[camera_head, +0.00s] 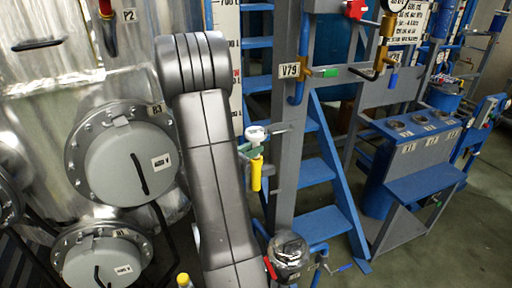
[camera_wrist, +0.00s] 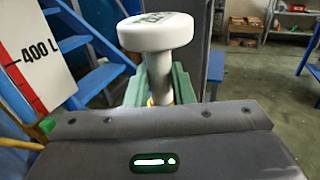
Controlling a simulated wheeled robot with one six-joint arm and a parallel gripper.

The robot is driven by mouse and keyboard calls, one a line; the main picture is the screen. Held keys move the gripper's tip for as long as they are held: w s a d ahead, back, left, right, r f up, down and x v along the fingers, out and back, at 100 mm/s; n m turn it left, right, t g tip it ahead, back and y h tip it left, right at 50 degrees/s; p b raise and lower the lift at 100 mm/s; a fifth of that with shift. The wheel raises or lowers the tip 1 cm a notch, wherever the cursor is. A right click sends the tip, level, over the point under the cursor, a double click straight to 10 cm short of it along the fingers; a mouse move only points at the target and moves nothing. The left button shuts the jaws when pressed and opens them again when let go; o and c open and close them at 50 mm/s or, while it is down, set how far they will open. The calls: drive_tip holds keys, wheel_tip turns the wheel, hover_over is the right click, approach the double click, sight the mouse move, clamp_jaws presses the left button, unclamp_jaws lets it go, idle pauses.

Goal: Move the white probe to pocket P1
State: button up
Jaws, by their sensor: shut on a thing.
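The white probe, with a round mushroom-like head, shows near the middle of the head view (camera_head: 256,133). In the wrist view its head (camera_wrist: 155,32) and stem stand upright at top centre. My gripper (camera_head: 251,150) is shut on it, with green fingers on both sides of the stem in the wrist view (camera_wrist: 159,88). A yellow part (camera_head: 256,174) hangs below the fingers; I cannot tell whether it belongs to the probe. Pocket P1 is not identifiable by any readable label. A plate marked P2 (camera_head: 129,15) is at top left, beside a red-and-black fitting (camera_head: 108,28).
A grey post with plate V79 (camera_head: 289,70) stands just right of my gripper, with blue stairs (camera_head: 318,171) behind. A white level scale (camera_wrist: 31,55) is close at left. Round flanged covers (camera_head: 130,165) fill the left. A blue-grey stand with several round openings (camera_head: 422,120) is at right.

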sight(248, 136)
clamp_jaws()
drive_tip(key=shift+r, duration=0.2)
drive_tip(key=shift+r+p, duration=1.65)
drive_tip(key=shift+r, duration=0.7)
drive_tip(key=shift+r+p, duration=1.6)
drive_tip(key=shift+r, duration=0.9)
drive_tip(key=shift+a, duration=0.1)
drive_tip(key=s+a+r+p, duration=0.1)
drive_tip(key=s+a+r, duration=0.2)
drive_tip(key=s+a, duration=0.1)
drive_tip(key=shift+a+p, duration=0.2)
drive_tip(key=shift+p, duration=0.15)
